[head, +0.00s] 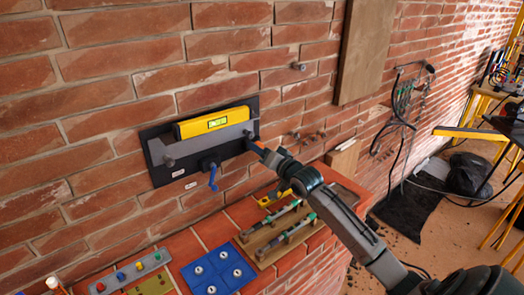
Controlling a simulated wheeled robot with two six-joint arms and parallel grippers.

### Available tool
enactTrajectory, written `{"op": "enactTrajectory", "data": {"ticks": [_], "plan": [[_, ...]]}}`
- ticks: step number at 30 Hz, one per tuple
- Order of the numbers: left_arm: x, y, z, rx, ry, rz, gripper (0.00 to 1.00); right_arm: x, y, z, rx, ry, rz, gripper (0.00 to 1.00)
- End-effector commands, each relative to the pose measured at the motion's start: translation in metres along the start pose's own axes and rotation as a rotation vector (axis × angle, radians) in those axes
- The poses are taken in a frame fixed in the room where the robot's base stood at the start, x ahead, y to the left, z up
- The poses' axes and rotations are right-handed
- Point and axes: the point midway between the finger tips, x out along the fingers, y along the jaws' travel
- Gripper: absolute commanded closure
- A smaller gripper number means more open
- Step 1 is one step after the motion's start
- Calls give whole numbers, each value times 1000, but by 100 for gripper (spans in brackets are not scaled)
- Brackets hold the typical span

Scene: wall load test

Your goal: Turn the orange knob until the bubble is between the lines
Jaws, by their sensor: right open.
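A yellow spirit level (197,126) lies on a grey bar on a dark plate (160,177) fixed to the brick wall. Its green vial (217,122) faces me, but the bubble and its lines are too small to read. The level looks slightly tilted in the picture. My right gripper (255,147) is open at the right end of the plate, close to the bar's end. A small orange patch shows at its tip; I cannot tell whether this is the orange knob. The knob is otherwise not clearly visible. My left gripper is not in view.
A blue crank handle (213,177) sticks out below the level. On the brick ledge are a blue plate (218,272), a wooden board with green-ended tools (268,246) and a grey strip with coloured buttons (130,273). A wooden panel (366,50) hangs at upper right.

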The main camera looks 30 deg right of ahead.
Motion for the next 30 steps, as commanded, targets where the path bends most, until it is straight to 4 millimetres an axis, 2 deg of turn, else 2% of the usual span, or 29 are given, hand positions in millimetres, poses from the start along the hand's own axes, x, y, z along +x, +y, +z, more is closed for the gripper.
{"op": "enactTrajectory", "data": {"ticks": [7, 12, 14, 23, 30], "plan": [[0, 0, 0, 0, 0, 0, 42, 0, 0, 0, 0, 0, 0, 46], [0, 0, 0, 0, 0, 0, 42, 0, 0, 0, 0, 0, 0, 80], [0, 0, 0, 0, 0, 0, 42, 0, 0, 0, 0, 0, 0, 89], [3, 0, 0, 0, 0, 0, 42, 0, 1, 1, -33, 0, 1, 89], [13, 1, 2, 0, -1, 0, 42, 0, 2, 2, -161, 0, 0, 89]]}}
